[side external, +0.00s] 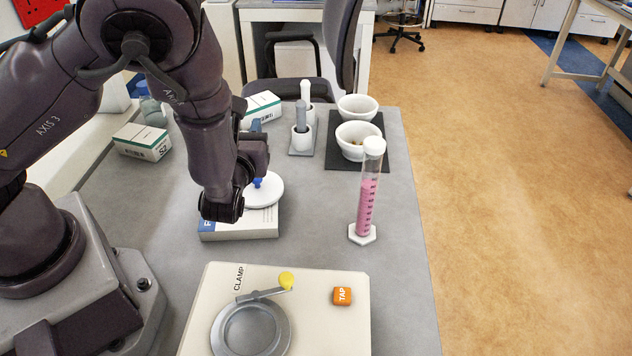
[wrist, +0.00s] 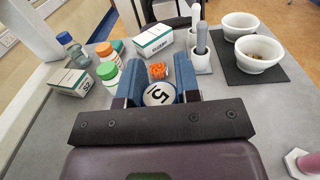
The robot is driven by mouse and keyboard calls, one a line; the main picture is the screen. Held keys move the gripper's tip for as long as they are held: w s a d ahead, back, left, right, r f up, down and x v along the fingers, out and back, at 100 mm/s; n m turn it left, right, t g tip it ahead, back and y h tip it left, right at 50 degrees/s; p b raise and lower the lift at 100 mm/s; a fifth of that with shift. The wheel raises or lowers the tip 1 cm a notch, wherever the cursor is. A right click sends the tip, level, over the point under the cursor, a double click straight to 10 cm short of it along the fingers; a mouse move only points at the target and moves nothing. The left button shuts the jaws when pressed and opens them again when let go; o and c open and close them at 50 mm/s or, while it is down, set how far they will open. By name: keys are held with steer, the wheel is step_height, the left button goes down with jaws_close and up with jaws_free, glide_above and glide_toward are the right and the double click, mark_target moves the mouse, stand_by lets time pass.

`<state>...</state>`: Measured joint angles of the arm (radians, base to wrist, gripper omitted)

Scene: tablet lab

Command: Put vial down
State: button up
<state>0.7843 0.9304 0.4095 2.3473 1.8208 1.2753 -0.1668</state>
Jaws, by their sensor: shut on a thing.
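My gripper (wrist: 158,76) has blue fingers shut on a vial with a round white top (wrist: 158,94) marked "15". Orange pieces (wrist: 157,71) show just past that top, between the fingers; I cannot tell whether they are inside the vial. In the side view my gripper (side external: 257,182) is low over the white round plate (side external: 268,194) on a pale box-shaped unit (side external: 240,228). My arm hides most of the vial there, so I cannot tell whether it touches the plate.
A tall cylinder of pink liquid (side external: 367,200) stands right. White mortars (side external: 357,140) sit on a dark mat (side external: 345,181); pestles (side external: 301,128) are left of them. Boxes (side external: 142,142) and capped bottles (wrist: 107,74) stand behind. A clamp unit (side external: 330,325) is in front.

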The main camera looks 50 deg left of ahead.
steer(key=shift+m+t+h, duration=0.3)
steer(key=shift+t, duration=0.1)
steer(key=w+f, duration=0.3)
steer(key=w, duration=0.2)
steer(key=w+d+f, duration=0.1)
steer(key=w+f, duration=0.2)
steer(key=w, duration=0.2)
steer(key=w+f, duration=0.3)
steer(key=w, duration=0.2)
steer(key=shift+d, duration=0.15)
steer(key=shift+w+f, duration=0.15)
steer(key=shift+f, duration=1.55)
steer(key=shift+f, duration=0.15)
steer(key=o, duration=0.9)
